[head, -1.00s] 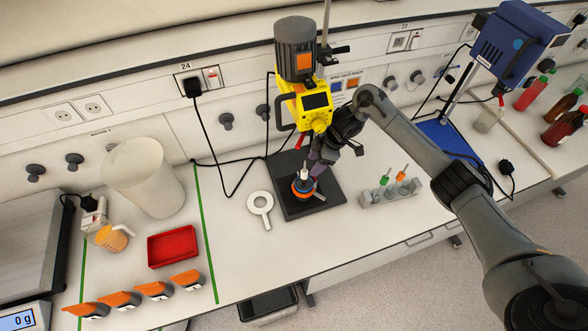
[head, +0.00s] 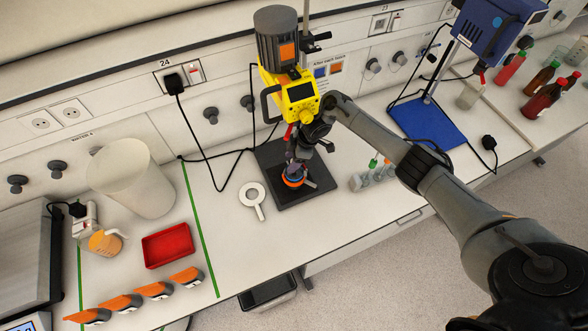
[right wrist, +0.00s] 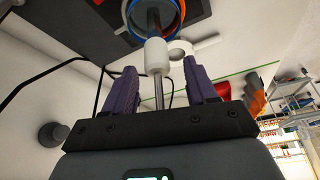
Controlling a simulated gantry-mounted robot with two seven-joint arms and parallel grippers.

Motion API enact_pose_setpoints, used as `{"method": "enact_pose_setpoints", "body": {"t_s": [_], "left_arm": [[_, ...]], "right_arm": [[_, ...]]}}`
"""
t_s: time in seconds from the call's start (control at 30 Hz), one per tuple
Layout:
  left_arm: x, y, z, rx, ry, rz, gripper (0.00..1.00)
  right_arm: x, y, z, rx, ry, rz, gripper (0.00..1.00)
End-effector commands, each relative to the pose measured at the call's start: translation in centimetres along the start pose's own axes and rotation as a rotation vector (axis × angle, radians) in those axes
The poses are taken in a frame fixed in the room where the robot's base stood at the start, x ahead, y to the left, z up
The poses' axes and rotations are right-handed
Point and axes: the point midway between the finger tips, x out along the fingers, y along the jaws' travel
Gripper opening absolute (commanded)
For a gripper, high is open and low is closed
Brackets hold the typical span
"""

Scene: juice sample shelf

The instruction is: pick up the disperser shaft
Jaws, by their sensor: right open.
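The disperser shaft (right wrist: 158,92), a thin steel rod with a white collar, lies between my right gripper's fingers in the right wrist view. My right gripper (right wrist: 157,92) is open, with a purple finger on each side of the rod; I cannot tell whether either touches it. A blue and orange ring (right wrist: 180,22) surrounds the shaft's far end. In the head view my right gripper (head: 296,167) is just above the orange and blue ring (head: 293,181) on the dark base plate, under the yellow stirrer, and hides the shaft. My left gripper is not in view.
The yellow stirrer (head: 299,92) hangs close above my right gripper. A white ring with a handle (head: 253,195) lies left of the dark plate (head: 318,180). A small grey rack (head: 372,177) stands right, partly behind my arm. A red tray (head: 168,246) is further left.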

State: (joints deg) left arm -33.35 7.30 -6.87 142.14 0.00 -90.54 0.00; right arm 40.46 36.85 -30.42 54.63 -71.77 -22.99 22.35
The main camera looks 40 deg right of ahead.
Motion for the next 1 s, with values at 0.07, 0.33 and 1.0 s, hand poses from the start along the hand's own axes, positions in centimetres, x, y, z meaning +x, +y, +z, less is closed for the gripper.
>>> {"method": "enact_pose_setpoints", "body": {"t_s": [0.07,0.33,1.0], "left_arm": [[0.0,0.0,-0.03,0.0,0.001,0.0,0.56],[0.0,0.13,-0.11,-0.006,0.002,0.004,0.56],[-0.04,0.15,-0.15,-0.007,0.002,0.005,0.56]], "right_arm": [[0.05,0.03,0.0,0.0,0.0,0.001,0.57],[0.01,0.04,0.01,0.0,0.0,0.001,0.35],[0.03,-0.02,0.09,0.001,-0.002,0.0,0.0]]}}
